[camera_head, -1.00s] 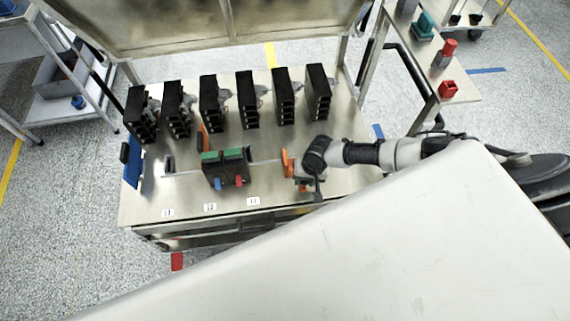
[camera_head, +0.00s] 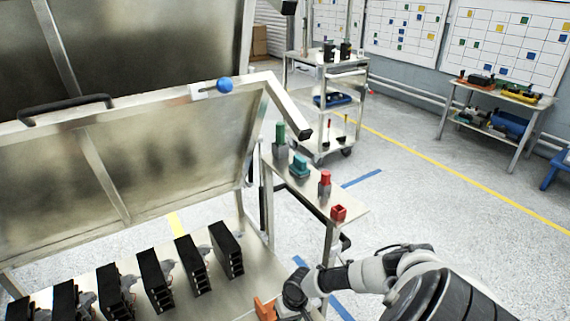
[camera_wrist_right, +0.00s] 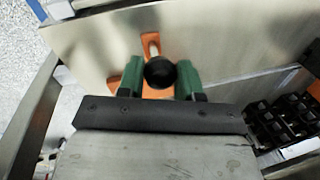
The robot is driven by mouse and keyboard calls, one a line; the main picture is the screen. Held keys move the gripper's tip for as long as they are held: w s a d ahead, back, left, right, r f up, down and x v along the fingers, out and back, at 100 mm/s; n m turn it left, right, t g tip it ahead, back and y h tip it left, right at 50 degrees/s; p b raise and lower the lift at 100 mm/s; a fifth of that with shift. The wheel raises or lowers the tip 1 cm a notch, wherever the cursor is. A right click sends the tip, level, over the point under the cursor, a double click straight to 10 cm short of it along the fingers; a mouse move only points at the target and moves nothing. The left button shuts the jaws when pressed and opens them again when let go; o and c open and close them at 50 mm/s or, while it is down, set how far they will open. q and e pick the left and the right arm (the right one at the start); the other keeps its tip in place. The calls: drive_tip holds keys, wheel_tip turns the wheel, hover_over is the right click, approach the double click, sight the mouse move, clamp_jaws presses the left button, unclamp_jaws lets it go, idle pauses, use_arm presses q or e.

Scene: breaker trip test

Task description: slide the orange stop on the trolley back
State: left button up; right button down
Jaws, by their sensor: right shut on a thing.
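The orange stop (camera_head: 265,308) shows at the bottom edge of the head view, on the steel top (camera_head: 245,283) that carries the black breakers. My right gripper (camera_wrist_right: 159,76) has its two green fingers on either side of a round black knob (camera_wrist_right: 160,73) in the right wrist view. The knob stands over the orange stop (camera_wrist_right: 151,42), whose plate shows behind and below it. The gripper is shut on this knob. In the head view my right wrist comes in beside the stop, and its fingertips are hidden or cut off. My left gripper is not in view.
Several black breakers (camera_head: 155,282) stand in a row left of the stop. A raised metal lid (camera_head: 150,150) with a blue knob (camera_head: 225,86) rises behind them. A side shelf (camera_head: 310,187) holds red, teal and green pieces. Open floor lies to the right.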

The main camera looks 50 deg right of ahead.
drive_tip(key=shift+s+d, duration=0.1)
drive_tip(key=shift+d, duration=0.2)
drive_tip(key=c, duration=0.8)
unclamp_jaws()
drive_tip(key=shift+o, duration=0.2)
drive_tip(key=shift+r, duration=0.2)
wheel_tip(320, 180, up, 10)
drive_tip(key=s+d+p, duration=0.1)
drive_tip(key=d, duration=0.1)
drive_tip(key=shift+a, duration=0.15)
